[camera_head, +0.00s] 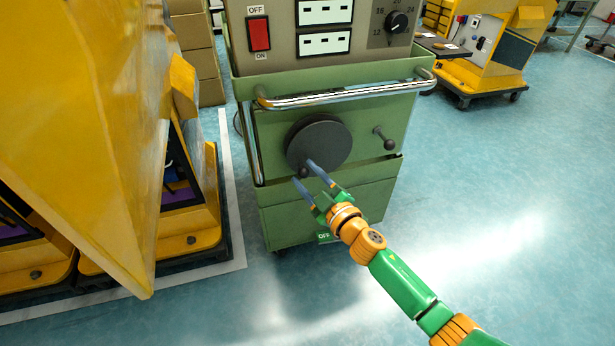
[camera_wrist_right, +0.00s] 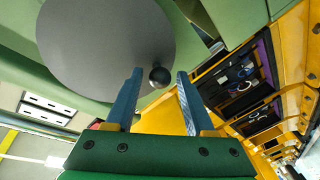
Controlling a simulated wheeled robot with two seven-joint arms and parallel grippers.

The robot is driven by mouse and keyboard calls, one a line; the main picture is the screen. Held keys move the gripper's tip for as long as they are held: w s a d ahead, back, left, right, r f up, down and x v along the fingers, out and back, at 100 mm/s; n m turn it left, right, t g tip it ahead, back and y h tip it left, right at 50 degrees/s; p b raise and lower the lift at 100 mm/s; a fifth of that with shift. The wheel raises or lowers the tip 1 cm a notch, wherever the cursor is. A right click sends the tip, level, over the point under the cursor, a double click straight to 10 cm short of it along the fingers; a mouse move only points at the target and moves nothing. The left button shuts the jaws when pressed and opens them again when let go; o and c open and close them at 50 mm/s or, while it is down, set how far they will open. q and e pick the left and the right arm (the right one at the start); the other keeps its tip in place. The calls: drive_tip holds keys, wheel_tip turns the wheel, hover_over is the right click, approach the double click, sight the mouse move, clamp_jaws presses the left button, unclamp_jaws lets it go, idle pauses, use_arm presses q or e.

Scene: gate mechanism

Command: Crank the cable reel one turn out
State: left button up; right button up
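A dark grey round reel disc (camera_head: 318,144) is on the front of the green cabinet (camera_head: 380,205). It fills the upper left of the right wrist view (camera_wrist_right: 105,45). A small dark ball knob (camera_wrist_right: 159,77) sits near the disc's rim, and in the head view (camera_head: 304,173) it is at the lower left of the disc. My right gripper (camera_head: 304,172) is open, its blue fingers on either side of the knob. In the right wrist view a gap shows between the knob and the right finger; contact with the left finger cannot be told. My left gripper is out of view.
A chrome rail (camera_head: 340,95) runs across the cabinet above the disc. A small lever with a ball end (camera_head: 384,138) sticks out right of it. A large yellow body (camera_head: 85,110) fills the left foreground.

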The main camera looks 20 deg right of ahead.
clamp_jaws()
idle(1.2)
